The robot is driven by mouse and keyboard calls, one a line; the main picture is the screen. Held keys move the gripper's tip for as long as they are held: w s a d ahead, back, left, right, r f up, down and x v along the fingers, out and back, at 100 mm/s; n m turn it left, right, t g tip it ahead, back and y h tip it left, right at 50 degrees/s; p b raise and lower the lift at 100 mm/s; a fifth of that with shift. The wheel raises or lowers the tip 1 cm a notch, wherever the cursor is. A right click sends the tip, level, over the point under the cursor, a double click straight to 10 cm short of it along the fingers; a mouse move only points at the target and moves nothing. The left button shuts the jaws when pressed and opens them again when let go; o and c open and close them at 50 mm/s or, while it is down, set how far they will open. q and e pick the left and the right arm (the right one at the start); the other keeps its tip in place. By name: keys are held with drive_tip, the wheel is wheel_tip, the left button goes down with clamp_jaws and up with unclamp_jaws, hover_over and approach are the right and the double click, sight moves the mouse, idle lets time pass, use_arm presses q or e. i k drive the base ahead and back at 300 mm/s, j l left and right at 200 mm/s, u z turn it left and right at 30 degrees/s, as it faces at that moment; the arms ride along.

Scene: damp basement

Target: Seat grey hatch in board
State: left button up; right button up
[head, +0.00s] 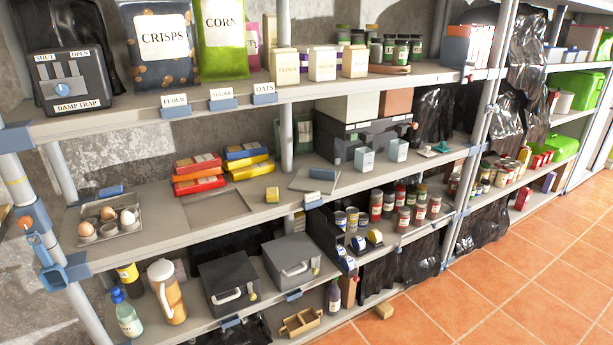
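A flat grey square plate (302,184), which looks like the grey hatch, lies on the middle shelf, right of centre. A small blue block (322,173) sits on it or at its edge; I cannot tell if it is a handle. To the left, the shelf board (236,226) has a darker square area (205,205) that looks like a shallow recess or opening, with nothing in it. The plate lies apart from this square. Neither of my grippers is in the head view.
An egg tray (88,240) stands left of the square. Red boxes (198,183) and yellow and blue boxes (248,170) are stacked behind it. A small yellow block (272,194) lies between square and plate. A shelf post (287,135) rises behind. Small pale boxes (364,161) stand right.

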sight(170, 222)
drive_tip(key=i+l+u, duration=0.45)
drive_tip(key=i+l, duration=0.25)
drive_tip(key=i+l+u, duration=0.25)
drive_tip(key=l, duration=0.25)
drive_tip(key=i+l+u, duration=0.25)
drive_tip(key=l, duration=0.25)
